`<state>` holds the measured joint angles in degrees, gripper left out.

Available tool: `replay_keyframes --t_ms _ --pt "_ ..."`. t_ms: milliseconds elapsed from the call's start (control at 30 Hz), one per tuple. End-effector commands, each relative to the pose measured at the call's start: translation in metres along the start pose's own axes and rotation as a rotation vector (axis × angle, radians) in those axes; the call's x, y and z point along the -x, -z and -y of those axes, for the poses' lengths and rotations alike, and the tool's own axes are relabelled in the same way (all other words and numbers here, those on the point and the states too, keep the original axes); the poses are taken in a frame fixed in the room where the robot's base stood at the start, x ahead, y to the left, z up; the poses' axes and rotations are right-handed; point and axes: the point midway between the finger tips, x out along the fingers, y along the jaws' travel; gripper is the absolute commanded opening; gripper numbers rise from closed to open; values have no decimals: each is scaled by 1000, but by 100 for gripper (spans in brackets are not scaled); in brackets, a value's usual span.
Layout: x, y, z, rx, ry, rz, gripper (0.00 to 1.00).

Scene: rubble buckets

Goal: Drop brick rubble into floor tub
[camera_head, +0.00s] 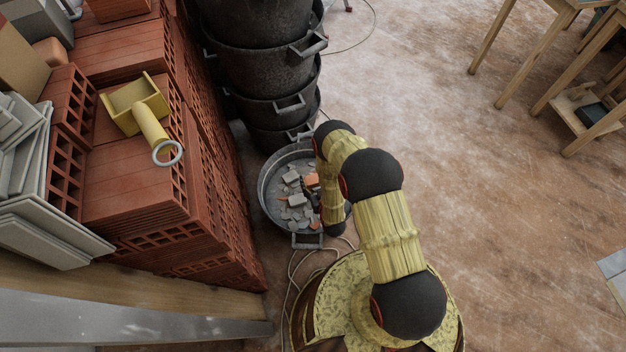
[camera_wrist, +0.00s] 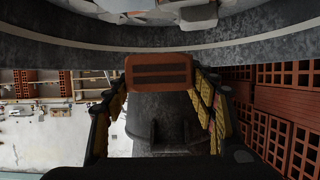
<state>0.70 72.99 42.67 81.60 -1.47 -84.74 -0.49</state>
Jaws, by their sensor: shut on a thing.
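A piece of reddish brick rubble (camera_wrist: 160,70) with two dark slots sits between the fingers of my gripper (camera_wrist: 160,78) in the wrist view. My gripper is shut on it. In the head view an orange bit of brick (camera_head: 311,180) shows beside my dark fingers, partly hidden by my arm. The grey metal floor tub (camera_head: 266,203) stands on the floor with several grey rubble chunks inside. My gripper appears over the tub's right part; its exact height cannot be told. The tub's curved rim (camera_wrist: 75,50) crosses the top of the wrist view.
A stack of black buckets (camera_head: 255,65) stands right behind the tub. Stacked red bricks (camera_head: 140,185) stand to the left, with a yellow scoop-like tool (camera_head: 150,125) on top. A cable lies near the tub. Wooden tables (camera_head: 540,50) stand far right; the floor between is clear.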

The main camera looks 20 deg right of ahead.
Motion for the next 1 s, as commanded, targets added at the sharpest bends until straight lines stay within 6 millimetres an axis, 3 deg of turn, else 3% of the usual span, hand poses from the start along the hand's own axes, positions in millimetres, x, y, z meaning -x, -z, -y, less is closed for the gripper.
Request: replay_keyframes --t_ms 333,367,733,1000 --pt "-3 -6 0 0 0 -2 25" --pt "-3 -6 0 0 0 -2 57" --pt "-3 -6 0 0 0 0 78" --pt "-2 -7 0 0 0 1 78"
